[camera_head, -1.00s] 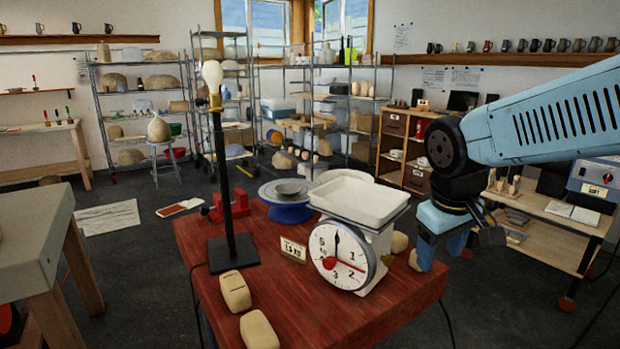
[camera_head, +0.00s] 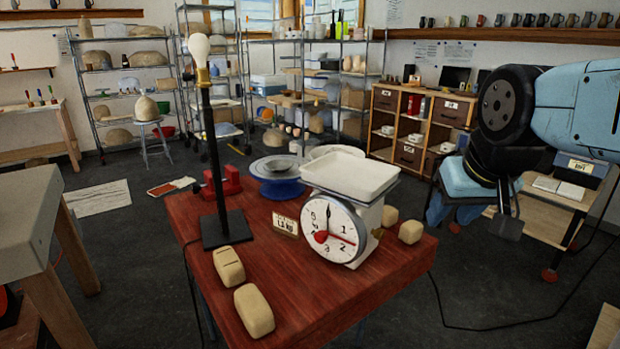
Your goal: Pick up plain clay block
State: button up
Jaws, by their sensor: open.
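Several tan clay blocks lie on the red wooden table (camera_head: 330,300). A plain clay block (camera_head: 254,310) with no visible mark lies at the front left. Behind it lies a clay block with a scored line (camera_head: 229,265) on top. Two smaller-looking blocks, one (camera_head: 390,216) partly behind the scale and one (camera_head: 411,231) near the right edge, show no mark from here. My gripper (camera_head: 474,214) is open and empty, hanging beyond the table's right edge, apart from all the blocks.
A white kitchen scale (camera_head: 345,215) with an empty-looking tray stands mid-table. A black lamp stand (camera_head: 215,170) with a bare bulb rises at the left. A small card (camera_head: 285,226) reads 1.5 kg. A blue turntable (camera_head: 277,182) is behind. The front-right tabletop is clear.

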aim_at(254, 309)
jog(key=z, duration=0.05)
jog(key=k, duration=1.05)
jog(key=u, duration=0.6)
jog(key=i, duration=1.7)
jog(key=z, duration=0.4)
